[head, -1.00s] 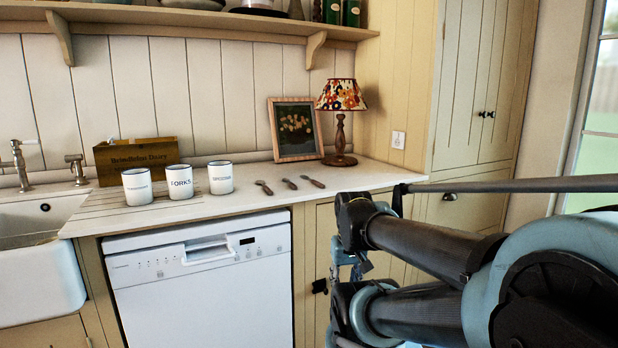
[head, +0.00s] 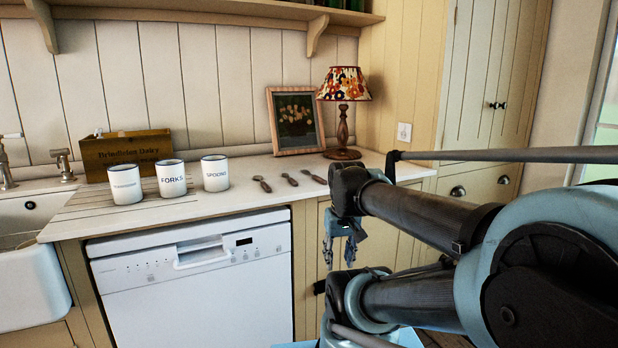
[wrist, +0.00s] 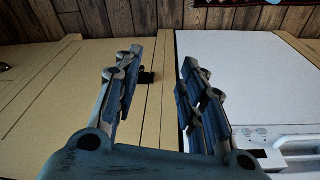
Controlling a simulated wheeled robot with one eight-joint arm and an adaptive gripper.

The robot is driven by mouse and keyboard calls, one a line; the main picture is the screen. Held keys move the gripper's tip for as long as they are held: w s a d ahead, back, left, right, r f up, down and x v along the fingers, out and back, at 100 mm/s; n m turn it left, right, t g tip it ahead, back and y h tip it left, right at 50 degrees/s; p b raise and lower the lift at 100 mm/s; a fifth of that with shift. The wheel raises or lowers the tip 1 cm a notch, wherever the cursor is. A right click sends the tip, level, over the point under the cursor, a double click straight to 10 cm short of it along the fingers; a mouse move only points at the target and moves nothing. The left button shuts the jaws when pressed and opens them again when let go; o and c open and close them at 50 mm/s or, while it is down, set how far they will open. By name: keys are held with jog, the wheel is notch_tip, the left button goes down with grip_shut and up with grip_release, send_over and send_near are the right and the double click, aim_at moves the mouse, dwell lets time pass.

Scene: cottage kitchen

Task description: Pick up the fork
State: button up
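Three small dark-handled utensils lie in a row on the light countertop (head: 240,199): a left one (head: 262,184), a middle one (head: 289,179) and a right one (head: 313,177). They are too small to tell which is the fork. My gripper (head: 338,254) hangs below counter height, in front of the cabinet and apart from the utensils. In the wrist view my gripper (wrist: 158,62) is open and empty, its two blue fingers spread. The wrist view shows no utensil.
Three white mugs stand on the counter, one marked FORKS (head: 171,180), one SPOONS (head: 215,174), one unreadable (head: 125,184). A wooden box (head: 125,150), picture frame (head: 296,120) and lamp (head: 343,112) stand behind. The dishwasher (head: 190,285) is below. The counter around the utensils is clear.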

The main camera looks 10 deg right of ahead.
jog(key=w+a+r+n+g, duration=0.1)
jog(key=w+r+n+g, duration=0.15)
jog(key=w+r, duration=3)
send_over(317, 176)
jog(key=shift+n+t, duration=0.25)
jog(key=shift+n, duration=0.1)
jog(key=f, duration=1.3)
jog(key=shift+w+a, duration=0.15)
jog(key=shift+a, duration=0.2)
jog(key=shift+w+d+f, duration=0.1)
jog(key=shift+d+f, duration=0.05)
jog(key=shift+f, duration=1.2)
jog(key=shift+w+d+f, duration=0.1)
jog(key=shift+d+f, duration=0.05)
jog(key=shift+f, duration=1.2)
grip_shut()
